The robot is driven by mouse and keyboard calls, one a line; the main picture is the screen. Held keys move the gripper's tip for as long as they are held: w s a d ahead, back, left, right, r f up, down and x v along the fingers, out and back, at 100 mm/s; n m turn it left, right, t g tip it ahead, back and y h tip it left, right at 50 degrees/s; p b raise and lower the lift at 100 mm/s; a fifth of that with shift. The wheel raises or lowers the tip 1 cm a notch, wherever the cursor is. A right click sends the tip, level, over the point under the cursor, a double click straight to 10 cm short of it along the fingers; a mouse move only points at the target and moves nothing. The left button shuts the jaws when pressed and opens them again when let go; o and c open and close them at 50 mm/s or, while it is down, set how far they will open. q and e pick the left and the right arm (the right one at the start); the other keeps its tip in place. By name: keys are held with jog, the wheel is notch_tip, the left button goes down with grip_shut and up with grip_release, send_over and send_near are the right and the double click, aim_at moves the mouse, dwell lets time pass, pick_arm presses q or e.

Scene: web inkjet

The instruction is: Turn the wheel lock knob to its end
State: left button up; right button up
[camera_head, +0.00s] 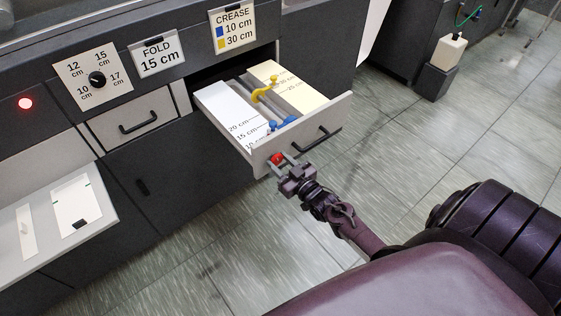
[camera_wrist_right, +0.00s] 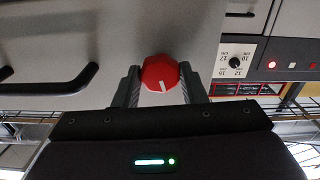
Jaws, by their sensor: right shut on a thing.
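The red knob (camera_head: 277,158) sits on the front face of the pulled-out drawer, near its left end. My right gripper (camera_head: 285,165) is at the drawer front, with its fingers around the knob. In the right wrist view, the red knob (camera_wrist_right: 160,73) with a white mark on its face lies between the two fingers of the right gripper (camera_wrist_right: 161,82). The gripper is shut on it. The white mark points toward the bottom of the wrist picture. My left gripper does not show.
The open drawer (camera_head: 262,153) holds scales with a yellow slider (camera_head: 265,90) and a blue slider (camera_head: 284,122). A drawer handle (camera_head: 310,140) is right of the knob. A black dial (camera_head: 97,79) and signs are on the panel above. The floor in front is clear.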

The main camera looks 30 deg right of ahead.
jog(key=shift+m, duration=1.5)
jog(key=shift+f, duration=0.1)
jog(key=o, duration=1)
jog(key=s, duration=0.5)
jog(key=s+b, duration=0.1)
jog(key=s, duration=0.2)
jog(key=shift+d, duration=0.25)
